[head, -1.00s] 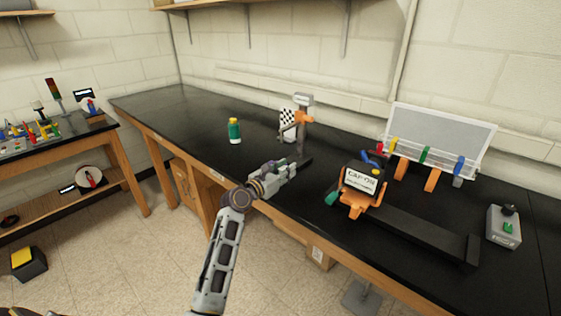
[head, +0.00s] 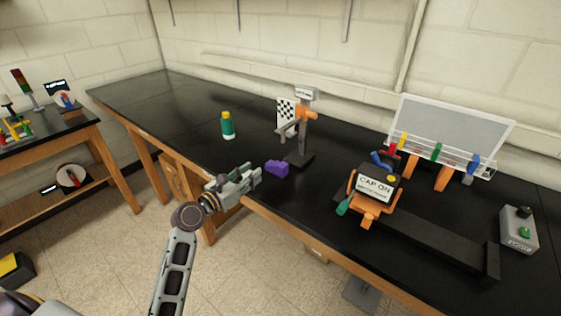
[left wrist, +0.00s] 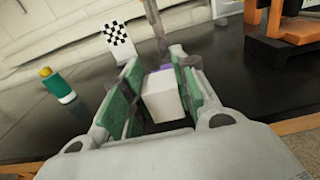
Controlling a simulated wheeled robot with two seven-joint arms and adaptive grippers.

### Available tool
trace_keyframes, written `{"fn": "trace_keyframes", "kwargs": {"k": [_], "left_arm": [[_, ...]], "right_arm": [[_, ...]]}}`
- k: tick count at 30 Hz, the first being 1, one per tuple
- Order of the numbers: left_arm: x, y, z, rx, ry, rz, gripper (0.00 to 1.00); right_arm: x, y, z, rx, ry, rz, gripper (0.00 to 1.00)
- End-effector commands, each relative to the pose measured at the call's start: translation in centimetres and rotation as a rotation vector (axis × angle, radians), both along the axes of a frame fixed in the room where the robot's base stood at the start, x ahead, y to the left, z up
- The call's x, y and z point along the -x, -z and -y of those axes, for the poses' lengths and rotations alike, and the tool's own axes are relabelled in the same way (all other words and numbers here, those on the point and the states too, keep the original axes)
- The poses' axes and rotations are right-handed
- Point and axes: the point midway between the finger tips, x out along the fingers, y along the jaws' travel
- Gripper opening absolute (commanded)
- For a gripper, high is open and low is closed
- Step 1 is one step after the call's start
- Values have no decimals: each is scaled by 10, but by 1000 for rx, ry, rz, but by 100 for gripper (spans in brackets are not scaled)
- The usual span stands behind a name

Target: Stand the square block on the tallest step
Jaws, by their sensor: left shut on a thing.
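The square block (left wrist: 165,95) is pale and box-shaped in the left wrist view. My left gripper (head: 252,175) is shut on it, with the green finger pads on either side of it. In the head view the gripper is over the table's front edge, and the block cannot be told apart there. A small purple stepped piece (head: 277,167) stands on the black table just right of the gripper tips, apart from them. In the left wrist view a bit of purple (left wrist: 165,67) shows behind the block, mostly hidden by it. My right gripper is not in view.
A grey stand with an orange clamp (head: 300,125) and a checkered card (head: 287,112) are behind the purple piece. A green bottle (head: 228,125) stands farther left. The orange "CAP ON" device (head: 372,190) is to the right. The table's far left is clear.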

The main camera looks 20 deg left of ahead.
Motion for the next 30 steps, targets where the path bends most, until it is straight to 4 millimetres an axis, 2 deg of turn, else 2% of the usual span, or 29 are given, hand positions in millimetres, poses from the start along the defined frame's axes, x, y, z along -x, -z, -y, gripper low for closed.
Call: {"fn": "trace_keyframes", "kwargs": {"k": [17, 30], "left_arm": [[0, -1, 1, -1, 1, 1, 2], [-42, -2, 16, 0, 2, 2, 2]], "right_arm": [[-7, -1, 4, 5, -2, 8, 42], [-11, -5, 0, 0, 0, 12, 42]]}}
